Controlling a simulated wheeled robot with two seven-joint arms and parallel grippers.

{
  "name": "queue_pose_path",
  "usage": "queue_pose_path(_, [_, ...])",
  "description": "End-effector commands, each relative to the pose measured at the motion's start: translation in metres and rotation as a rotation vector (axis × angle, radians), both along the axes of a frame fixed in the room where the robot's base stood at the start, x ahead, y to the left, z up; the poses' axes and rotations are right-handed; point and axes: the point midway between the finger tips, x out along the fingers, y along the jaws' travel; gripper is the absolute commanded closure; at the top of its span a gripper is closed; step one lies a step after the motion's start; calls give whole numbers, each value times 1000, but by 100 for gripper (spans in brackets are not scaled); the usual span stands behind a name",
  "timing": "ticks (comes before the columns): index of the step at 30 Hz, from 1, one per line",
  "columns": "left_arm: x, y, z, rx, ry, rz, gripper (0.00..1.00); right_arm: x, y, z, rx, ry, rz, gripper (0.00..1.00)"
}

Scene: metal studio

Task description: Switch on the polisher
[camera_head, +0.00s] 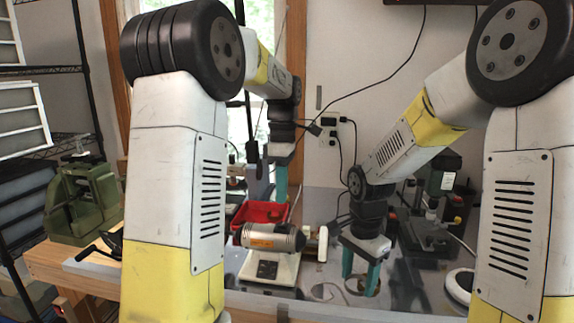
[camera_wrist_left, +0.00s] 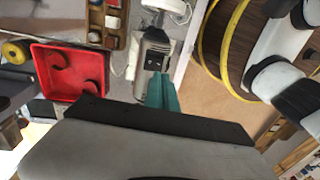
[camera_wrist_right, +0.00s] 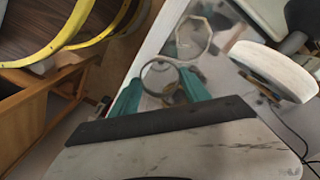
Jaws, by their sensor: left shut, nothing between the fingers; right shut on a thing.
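The polisher (camera_head: 270,237), a grey motor with an orange label on a pale base, stands on the workbench. Its dark switch panel (camera_head: 268,269) faces me at the front of the base. My left gripper (camera_head: 281,198) is shut and empty, above and behind the motor in the head view. In the left wrist view the shut teal fingers (camera_wrist_left: 163,80) overlap the near end of the polisher (camera_wrist_left: 155,42). My right gripper (camera_head: 361,284) is low at the bench, right of the polisher. Its fingers are shut on a round ring-like thing (camera_wrist_right: 160,77), possibly glass.
A red bin (camera_head: 258,212) sits behind the polisher. A green machine (camera_head: 82,200) stands at the left of the bench. A dark machine (camera_head: 425,230) stands behind the right gripper. A faint many-sided outline (camera_wrist_right: 193,37) and a white disc (camera_wrist_right: 274,70) lie near the right gripper.

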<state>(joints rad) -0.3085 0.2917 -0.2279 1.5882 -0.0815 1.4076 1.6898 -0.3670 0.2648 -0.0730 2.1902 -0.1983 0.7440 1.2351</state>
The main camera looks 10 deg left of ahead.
Motion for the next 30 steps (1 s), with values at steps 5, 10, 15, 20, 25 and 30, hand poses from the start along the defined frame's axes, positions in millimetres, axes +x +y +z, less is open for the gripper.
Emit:
queue_pose_path(5, [4, -1, 34, -1, -5, -1, 100, 0, 0, 0, 0, 0, -1, 86])
queue_pose_path(10, [6, -1, 61, -1, -5, 0, 100, 0, 0, 0, 0, 0, 0, 86])
queue_pose_path(15, [6, -1, 73, -1, -2, -1, 100, 0, 0, 0, 0, 0, 0, 86])
queue_pose_path(20, [6, -1, 76, -1, -1, -1, 100, 0, 0, 0, 0, 0, 0, 86])
queue_pose_path(25, [6, -1, 75, -1, -2, 0, 100, 0, 0, 0, 0, 0, 0, 86])
queue_pose_path(30, [11, -13, 76, 1, -2, -2, 100, 0, 0, 0, 0, 0, 0, 86])
